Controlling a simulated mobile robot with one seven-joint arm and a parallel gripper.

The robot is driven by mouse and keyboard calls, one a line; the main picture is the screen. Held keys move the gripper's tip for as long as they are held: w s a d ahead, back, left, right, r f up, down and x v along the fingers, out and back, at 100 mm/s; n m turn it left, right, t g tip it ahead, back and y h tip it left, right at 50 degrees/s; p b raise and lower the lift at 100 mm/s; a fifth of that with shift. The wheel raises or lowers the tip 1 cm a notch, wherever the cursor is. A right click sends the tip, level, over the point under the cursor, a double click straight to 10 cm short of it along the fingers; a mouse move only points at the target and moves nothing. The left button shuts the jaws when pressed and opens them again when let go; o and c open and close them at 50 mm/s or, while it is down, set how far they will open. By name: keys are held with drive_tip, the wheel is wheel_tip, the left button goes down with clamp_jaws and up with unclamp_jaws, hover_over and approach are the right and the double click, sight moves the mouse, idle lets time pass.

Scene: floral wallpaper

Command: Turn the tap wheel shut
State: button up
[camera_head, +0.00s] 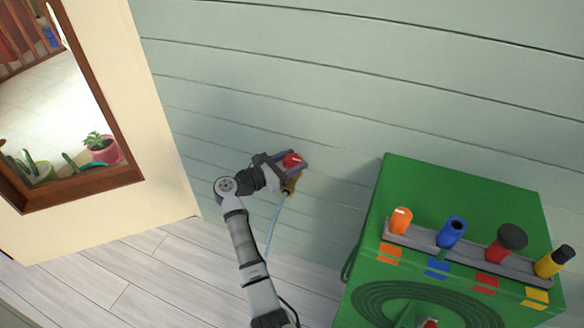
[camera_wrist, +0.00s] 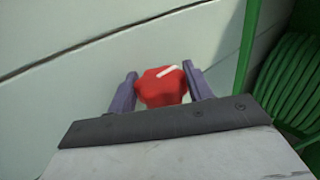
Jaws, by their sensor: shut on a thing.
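The red tap wheel (camera_head: 292,160) sits on a brass tap (camera_head: 291,183) at the pale green plank wall. A thin stream of water (camera_head: 273,229) runs down from the tap. My gripper (camera_head: 291,160) reaches the wheel from the left, with its fingers on either side of it. In the wrist view the wheel (camera_wrist: 163,86) is between the two purple-grey fingers (camera_wrist: 162,90), and a white mark on it points up and right. My gripper is shut on the wheel. The tap body is hidden in the wrist view.
A green cabinet (camera_head: 455,185) stands right of the tap, with a rack of orange, blue, red and yellow handles (camera_head: 450,232) and a coiled hose on its front. A wood-framed opening (camera_head: 130,172) with potted plants is at left. Wall around the tap is clear.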

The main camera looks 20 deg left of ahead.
idle(0.5)
drive_tip(key=o, duration=0.7)
drive_tip(key=shift+w, duration=0.1)
drive_tip(key=b+v, duration=0.1)
drive_tip(key=v, duration=1.2)
drive_tip(key=shift+s+a+b, duration=0.25)
drive_tip(key=shift+a+b, duration=0.1)
